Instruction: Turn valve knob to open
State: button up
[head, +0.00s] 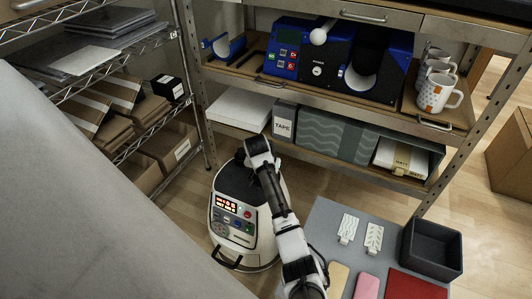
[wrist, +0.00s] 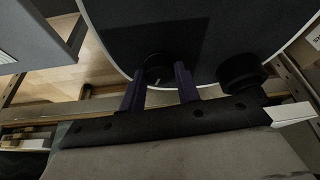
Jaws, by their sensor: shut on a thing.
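A round black valve knob (wrist: 157,67) with a small pale mark sits on the dark top of the white machine (head: 227,218). My gripper (wrist: 159,76) has its two purple fingers on either side of this knob and is shut on it. A second black knob (wrist: 240,74) stands to the right in the wrist view, apart from the fingers. In the head view my arm reaches over the machine's black top and hides the knobs and fingertips. The machine's front has a lit display and several buttons.
A metal shelf behind holds a blue mug press (head: 317,62), white mugs (head: 437,94) and a box labelled TAPE (head: 283,122). A grey table (head: 325,222) with a black bin (head: 432,248) is at right. A wire rack with boxes stands left. Some wooden floor is clear.

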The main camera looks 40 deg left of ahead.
jog(key=shift+m, duration=0.3)
jog(key=o, duration=1)
jog(key=p+v, duration=0.2)
jog(key=v, duration=1.1)
jog(key=shift+s+a+r, duration=0.1)
jog(key=shift+s+r, duration=0.1)
jog(key=shift+r, duration=0.2)
